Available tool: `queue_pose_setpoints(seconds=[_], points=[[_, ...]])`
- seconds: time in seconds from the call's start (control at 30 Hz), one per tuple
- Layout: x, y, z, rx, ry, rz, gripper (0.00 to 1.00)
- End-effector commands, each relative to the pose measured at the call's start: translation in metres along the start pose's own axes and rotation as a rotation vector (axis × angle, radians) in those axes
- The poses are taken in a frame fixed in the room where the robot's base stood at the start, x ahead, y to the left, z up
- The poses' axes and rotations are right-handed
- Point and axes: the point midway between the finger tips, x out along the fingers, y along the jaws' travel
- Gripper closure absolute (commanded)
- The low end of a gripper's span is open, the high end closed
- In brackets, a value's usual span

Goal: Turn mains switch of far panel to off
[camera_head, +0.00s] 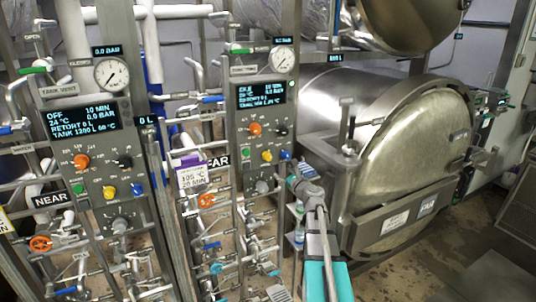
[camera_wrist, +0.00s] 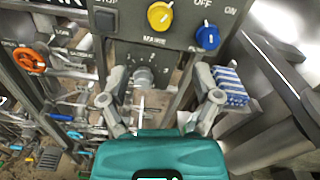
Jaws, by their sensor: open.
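The far panel (camera_head: 255,130) has a lit display reading IDLE, orange and black knobs, and yellow and blue knobs below. In the wrist view, the yellow knob (camera_wrist: 159,15) and blue knob (camera_wrist: 207,36) are at the top. A grey rotary knob (camera_wrist: 143,77) sits on the part below them; it also shows in the head view (camera_head: 262,186). In the head view my gripper (camera_head: 296,181) is right of the panel's lower end.
The near panel (camera_head: 85,120), with its display reading OFF, stands left. Pipes and valves with orange handles (camera_wrist: 30,61) fill the space below and left. A steel retort vessel (camera_head: 415,150) stands right. A blue-and-white striped object (camera_wrist: 229,86) lies right of my gripper.

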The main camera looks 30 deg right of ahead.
Motion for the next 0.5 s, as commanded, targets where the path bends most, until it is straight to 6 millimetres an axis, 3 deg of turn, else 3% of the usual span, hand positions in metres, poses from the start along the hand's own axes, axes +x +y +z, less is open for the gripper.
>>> queue_pose_setpoints(seconds=[0.5], points=[[0.0051, -0.0008, -0.0002, 0.004, -0.001, -0.002, 0.19]])
